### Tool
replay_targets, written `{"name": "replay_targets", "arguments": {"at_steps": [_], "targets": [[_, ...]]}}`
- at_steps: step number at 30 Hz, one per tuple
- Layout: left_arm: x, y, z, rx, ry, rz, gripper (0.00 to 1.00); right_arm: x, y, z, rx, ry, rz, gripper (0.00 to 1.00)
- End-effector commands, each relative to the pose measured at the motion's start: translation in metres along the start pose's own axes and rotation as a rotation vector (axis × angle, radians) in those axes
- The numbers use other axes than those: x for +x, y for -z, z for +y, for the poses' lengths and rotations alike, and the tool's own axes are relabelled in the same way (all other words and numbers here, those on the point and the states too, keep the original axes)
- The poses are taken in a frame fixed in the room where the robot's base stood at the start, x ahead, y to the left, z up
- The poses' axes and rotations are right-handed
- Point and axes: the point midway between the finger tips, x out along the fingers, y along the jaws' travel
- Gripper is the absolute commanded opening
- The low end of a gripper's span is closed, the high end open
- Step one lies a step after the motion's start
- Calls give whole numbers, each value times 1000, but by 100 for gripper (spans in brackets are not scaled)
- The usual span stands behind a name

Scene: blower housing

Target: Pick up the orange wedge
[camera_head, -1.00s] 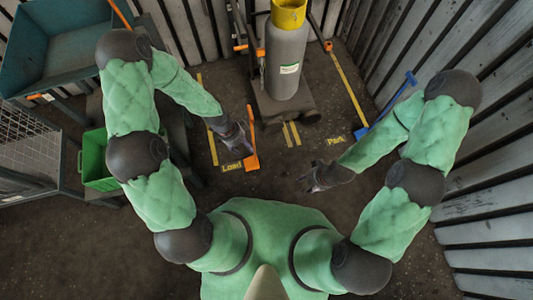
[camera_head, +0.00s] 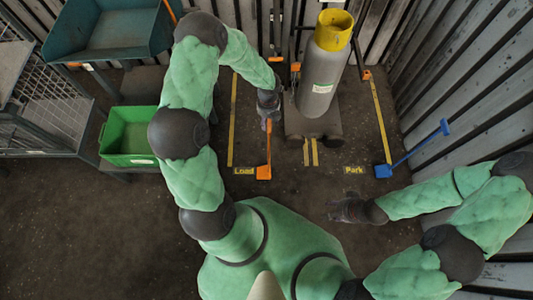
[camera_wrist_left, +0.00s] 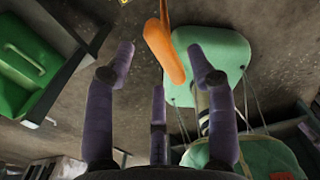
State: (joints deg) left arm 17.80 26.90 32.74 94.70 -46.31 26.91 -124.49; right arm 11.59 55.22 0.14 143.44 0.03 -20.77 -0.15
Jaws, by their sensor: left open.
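The orange wedge (camera_head: 264,172) lies on the dark floor beside the yellow "Load" label, its long thin handle pointing away from me. My left gripper (camera_head: 269,118) is open over the handle's far end. In the left wrist view, the orange handle (camera_wrist_left: 163,48) shows its end near the gap between the spread fingers of my left gripper (camera_wrist_left: 165,75). I see no finger closed on it, and cannot tell whether any touches it. My right gripper (camera_head: 340,208) is well to the right of the wedge, above bare floor; its finger opening is unclear.
A grey cylinder with a yellow collar (camera_head: 318,80) stands on a dark base just right of my left gripper. A blue wedge (camera_head: 383,171) with a long handle lies by "Park". A green bin (camera_head: 130,132) and a teal tray (camera_head: 120,30) are left. Slatted walls close the right.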

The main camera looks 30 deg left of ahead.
Motion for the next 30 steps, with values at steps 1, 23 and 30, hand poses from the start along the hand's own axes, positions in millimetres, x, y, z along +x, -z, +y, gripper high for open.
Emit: {"name": "replay_targets", "arguments": {"at_steps": [1, 23, 30], "targets": [[11, 0, 0, -1, 0, 1, 56, 6, 0, 2, 0, 0, 0, 40], [71, 4, -1, -2, 1, -1, 56, 38, 2, 14, 0, 0, 0, 40], [70, 4, -1, -3, 1, -1, 30, 37, 2, 13, 0, 0, 0, 40]]}}
